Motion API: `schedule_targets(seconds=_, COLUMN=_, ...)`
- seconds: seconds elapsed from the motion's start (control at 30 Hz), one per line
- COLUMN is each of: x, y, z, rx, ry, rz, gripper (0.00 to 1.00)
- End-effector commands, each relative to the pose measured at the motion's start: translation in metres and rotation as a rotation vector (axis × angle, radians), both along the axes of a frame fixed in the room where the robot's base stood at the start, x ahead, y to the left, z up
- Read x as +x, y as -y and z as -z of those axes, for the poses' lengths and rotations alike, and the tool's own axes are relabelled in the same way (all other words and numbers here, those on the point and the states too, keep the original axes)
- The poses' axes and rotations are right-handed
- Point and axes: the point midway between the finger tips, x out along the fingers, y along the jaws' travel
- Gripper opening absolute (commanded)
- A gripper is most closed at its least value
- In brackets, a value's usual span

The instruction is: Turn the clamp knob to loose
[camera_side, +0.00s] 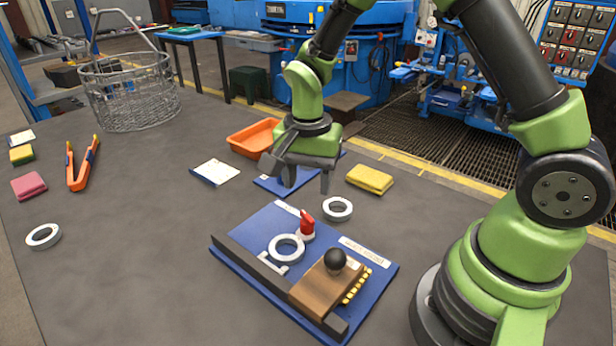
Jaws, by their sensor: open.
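A blue fixture board (236,262) lies on the dark table in front of my arm. A small red knob or lever (306,223) stands on a pale base near its back edge, beside a white ring (286,248). A black ball knob (335,259) sits on a brown block (318,285) at the front right of the board. I cannot tell from looks which of the two is the clamp knob, nor read its setting. My gripper (307,181) is open and empty, pointing down above and behind the red knob, touching nothing I can see.
A loose metal ring (337,209) and a yellow sponge (369,179) lie behind the board. An orange tray (253,139) stands farther back. At left are a wire basket (130,92), orange-handled tongs (83,163), a pink block (29,186) and another ring (43,237).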

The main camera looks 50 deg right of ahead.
Motion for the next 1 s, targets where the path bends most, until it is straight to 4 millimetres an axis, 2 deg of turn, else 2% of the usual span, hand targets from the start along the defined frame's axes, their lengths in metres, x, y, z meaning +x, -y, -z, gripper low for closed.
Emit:
schedule_targets(seconds=0.17, x=-0.001, y=0.004, z=0.001, rx=0.018, ry=-0.011, rz=0.032, gripper=0.52)
schedule_targets(seconds=0.4, x=-0.008, y=0.03, z=0.002, rx=0.263, ry=-0.071, rz=0.346, gripper=0.52)
schedule_targets(seconds=0.6, x=-0.003, y=0.037, z=0.003, rx=0.391, ry=-0.058, rz=0.472, gripper=0.52)
schedule_targets(seconds=0.77, x=-0.003, y=0.028, z=0.023, rx=0.393, ry=-0.062, rz=0.471, gripper=0.52)
schedule_targets(seconds=1.0, x=-0.002, y=0.011, z=0.065, rx=0.39, ry=-0.062, rz=0.469, gripper=0.52)
